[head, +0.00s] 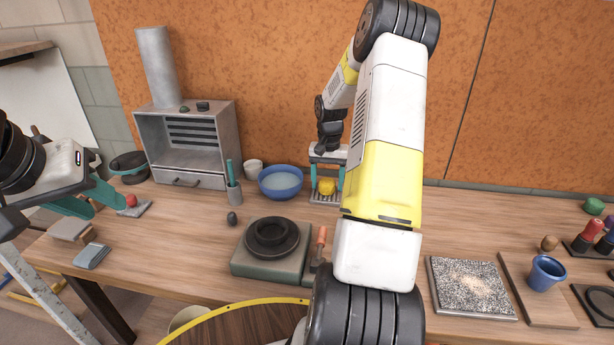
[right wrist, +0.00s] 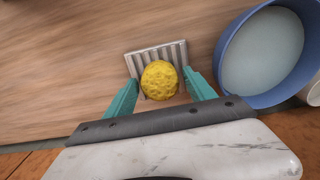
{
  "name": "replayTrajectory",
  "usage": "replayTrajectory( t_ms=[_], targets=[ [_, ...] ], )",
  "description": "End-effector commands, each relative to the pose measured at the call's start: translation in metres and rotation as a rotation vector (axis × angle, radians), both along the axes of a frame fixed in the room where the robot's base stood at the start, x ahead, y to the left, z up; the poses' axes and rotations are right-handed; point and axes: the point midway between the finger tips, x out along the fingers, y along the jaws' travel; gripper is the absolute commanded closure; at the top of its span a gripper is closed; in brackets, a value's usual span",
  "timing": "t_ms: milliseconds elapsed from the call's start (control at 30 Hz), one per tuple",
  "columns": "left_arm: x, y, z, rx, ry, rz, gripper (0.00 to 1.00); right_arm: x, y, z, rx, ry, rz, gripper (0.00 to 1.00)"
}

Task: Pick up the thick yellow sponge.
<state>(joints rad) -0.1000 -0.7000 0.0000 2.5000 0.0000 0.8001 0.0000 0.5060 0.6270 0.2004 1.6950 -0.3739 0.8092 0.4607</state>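The thick yellow sponge (head: 327,186) sits on a small ridged grey rack (head: 322,198) at the back of the table. In the right wrist view the sponge (right wrist: 160,80) lies on the rack (right wrist: 133,64), between the two teal fingers. My right gripper (head: 327,180) points down with its fingers apart on either side of the sponge. Small gaps seem to show between the fingers and the sponge. My left gripper (head: 106,203) is at the far left, its teal fingers spread, near a small red object (head: 131,200) on a grey pad.
A blue bowl (head: 281,182) of water stands close to the left of the rack. A tool cup (head: 234,190), a banding wheel (head: 271,238) and a small kiln (head: 188,145) are further left. My right arm hides part of the table. Speckled board (head: 470,287) lies right.

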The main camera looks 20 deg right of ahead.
Motion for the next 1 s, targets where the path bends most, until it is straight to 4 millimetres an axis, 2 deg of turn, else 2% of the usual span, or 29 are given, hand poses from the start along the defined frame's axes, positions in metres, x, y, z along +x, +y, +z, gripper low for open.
replayTrajectory(
  t_ms=[33, 200, 267, 467, 567, 1000],
  targets=[
    [0.000, 0.000, 0.000, 0.000, 0.000, 0.000, 0.64, 0.000, 0.000, 0.000, 0.000, 0.000, 0.000, 0.49],
    [0.000, 0.000, 0.000, 0.000, 0.000, 0.000, 0.64, 0.000, 0.000, 0.000, 0.000, 0.000, 0.000, 0.82],
    [0.000, 0.000, 0.000, 0.000, 0.000, 0.000, 0.64, 0.000, 0.000, 0.000, 0.000, 0.000, 0.000, 0.92],
    [0.000, 0.000, 0.000, 0.000, 0.000, 0.000, 0.64, 0.000, 0.000, 0.001, 0.000, 0.000, 0.000, 0.92],
    [0.000, 0.000, 0.000, 0.000, 0.000, 0.000, 0.64, 0.001, 0.000, 0.008, -0.001, -0.002, -0.001, 0.92],
    [0.000, 0.000, 0.000, 0.000, 0.000, 0.000, 0.64, 0.001, 0.000, 0.088, -0.002, -0.003, 0.000, 0.92]
  ],
)
